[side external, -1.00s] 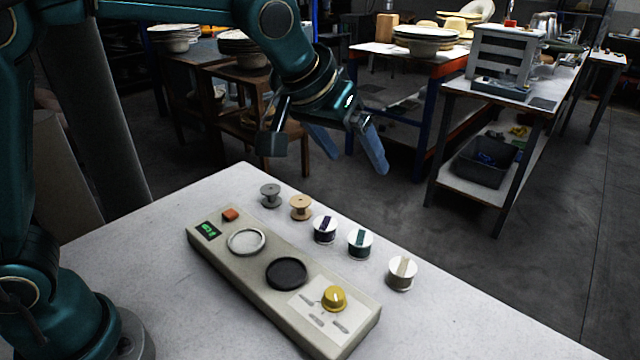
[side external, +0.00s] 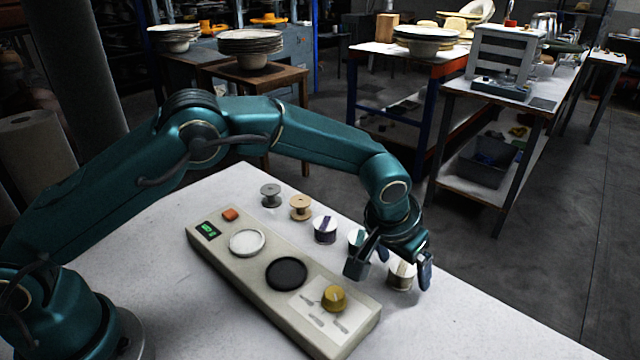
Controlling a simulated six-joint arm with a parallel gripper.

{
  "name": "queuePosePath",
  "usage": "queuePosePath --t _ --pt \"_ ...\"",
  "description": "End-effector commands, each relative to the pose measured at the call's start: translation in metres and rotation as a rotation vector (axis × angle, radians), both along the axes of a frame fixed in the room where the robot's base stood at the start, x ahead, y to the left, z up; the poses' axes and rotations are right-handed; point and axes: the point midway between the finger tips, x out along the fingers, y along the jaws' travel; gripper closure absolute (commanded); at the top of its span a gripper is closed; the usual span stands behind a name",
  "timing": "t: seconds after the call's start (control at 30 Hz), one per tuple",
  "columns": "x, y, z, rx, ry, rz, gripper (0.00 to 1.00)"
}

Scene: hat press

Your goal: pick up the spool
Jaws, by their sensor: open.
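Several spools stand in a row on the white table. A grey spool (side external: 270,196) and a tan spool (side external: 300,208) look empty. A white spool with a purple band (side external: 325,231) follows, then a white spool with a teal band (side external: 356,239), partly hidden by my gripper. The nearest spool in the row, white with a brownish winding (side external: 400,279), has its upper part covered. My gripper (side external: 398,272) is open and low over this last spool, with one finger on each side of it. I cannot tell whether the fingers touch it.
The table (side external: 460,335) is clear at the front right.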

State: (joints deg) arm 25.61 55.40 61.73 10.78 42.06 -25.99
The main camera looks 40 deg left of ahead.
Motion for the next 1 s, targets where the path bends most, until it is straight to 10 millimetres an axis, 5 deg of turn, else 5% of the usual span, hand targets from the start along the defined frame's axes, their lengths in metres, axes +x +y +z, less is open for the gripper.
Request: queuePosePath --t 0.37,0.4,0.63,1.0 --pt "0.0034 -0.0001 -0.0077 -0.001 -0.001 0.0 0.12" --pt "0.0034 -0.0001 -0.0077 -0.001 -0.001 0.0 0.16" --pt "0.0032 -0.0001 -0.0075 -0.001 -0.001 0.0 1.0" --pt "0.0038 -0.0002 -0.0021 -0.002 -0.003 0.001 1.0"
